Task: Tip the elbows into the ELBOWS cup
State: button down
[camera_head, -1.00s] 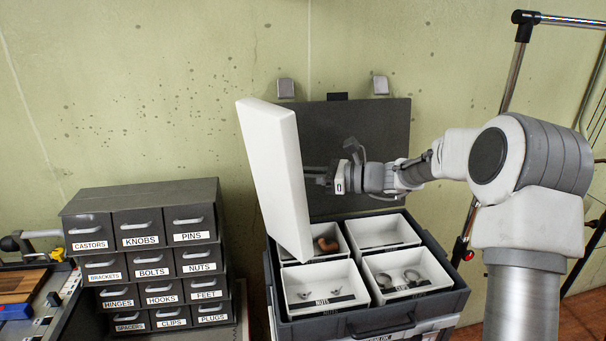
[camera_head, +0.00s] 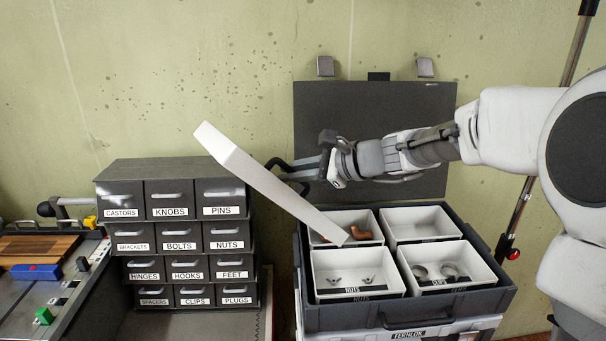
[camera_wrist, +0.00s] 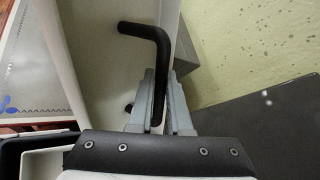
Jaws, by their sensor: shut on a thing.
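My gripper (camera_head: 296,174) is shut on the black bent handle (camera_wrist: 152,40) of a large white panel (camera_head: 262,182); in the wrist view the handle is between my fingers (camera_wrist: 162,78). The panel leans with its upper end to the left, and its lower end hangs over the back left cup (camera_head: 323,214) of the case. Brown bent pieces (camera_head: 362,234), which look like elbows, show in that cup beside the panel. The panel hides part of the cup. No ELBOWS label is readable, and I cannot tell whether the panel touches the cup.
The open dark case (camera_head: 480,302) also holds an empty-looking back right cup (camera_head: 421,229), a NUTS cup (camera_head: 358,267) and a CLIPS cup (camera_head: 447,265), both with metal pieces. Its lid (camera_head: 400,110) stands behind my arm. A labelled drawer cabinet (camera_head: 180,228) stands at left.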

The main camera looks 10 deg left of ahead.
jog(key=shift+s+a+f+b, duration=0.25)
jog(key=shift+s+a+b, duration=0.05)
jog(key=shift+s+a, duration=0.1)
jog(key=f+b, duration=0.1)
jog(key=s+a+f+n+h+b, duration=0.1)
jog(key=f+n+t+h+b, duration=0.1)
jog(key=b, duration=0.1)
jog(key=shift+s+a+f, duration=0.25)
jog(key=shift+a+f, duration=0.05)
jog(key=shift+a, duration=0.1)
jog(key=shift+s+a+f+n+t+h+b, duration=0.3)
jog(key=shift+s+a+f+n+h+b, duration=0.1)
jog(key=shift+f+b, duration=0.25)
jog(key=shift+s+a+f+n+t+h+b, duration=0.3)
jog(key=shift+f+h+b, duration=0.1)
jog(key=shift+f+b, duration=0.2)
